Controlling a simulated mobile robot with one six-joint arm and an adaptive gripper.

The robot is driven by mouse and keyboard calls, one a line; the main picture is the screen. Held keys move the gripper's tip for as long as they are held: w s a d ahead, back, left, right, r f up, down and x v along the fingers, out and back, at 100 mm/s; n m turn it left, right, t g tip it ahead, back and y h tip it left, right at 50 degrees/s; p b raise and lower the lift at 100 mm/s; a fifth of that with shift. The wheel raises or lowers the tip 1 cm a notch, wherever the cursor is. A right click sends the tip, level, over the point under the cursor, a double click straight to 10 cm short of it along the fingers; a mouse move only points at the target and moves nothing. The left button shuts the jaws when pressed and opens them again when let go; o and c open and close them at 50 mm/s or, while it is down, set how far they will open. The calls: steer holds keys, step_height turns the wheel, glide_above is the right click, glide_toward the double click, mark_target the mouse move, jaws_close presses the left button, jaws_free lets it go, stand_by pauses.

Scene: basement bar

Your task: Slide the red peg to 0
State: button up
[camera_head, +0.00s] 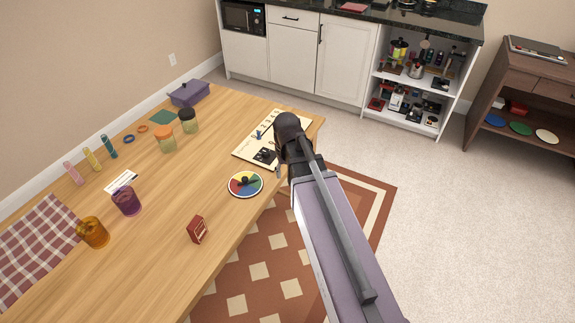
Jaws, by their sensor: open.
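A cream board (243,150) with a row of printed numerals lies at the far right end of the wooden table. A small blue peg (258,134) stands on its left part. I cannot make out a red peg; the right part of the board is hidden behind my arm. My gripper (277,160) is at the board's near right side, mostly covered by my wrist. It is open, and I see nothing held in it. A dark patch (264,156) shows at the board's near edge, too small to identify.

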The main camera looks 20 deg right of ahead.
steer(key=shift+s+a+f+b, duration=0.25)
steer(key=shift+s+f+b, duration=0.2)
steer(key=shift+s+f, duration=0.3)
steer(key=shift+s+a+f+b, duration=0.2)
steer(key=shift+s+f+b, duration=0.3)
steer(key=shift+s, duration=0.35)
steer(key=shift+r, duration=0.1)
steer(key=s+a+r+p, duration=0.1)
steer(key=s+r+p, duration=0.3)
steer(key=s+p, duration=0.1)
steer(key=shift+a+r, duration=0.25)
steer(key=shift+r, duration=0.15)
steer(key=shift+w, duration=0.1)
stand_by(0.5)
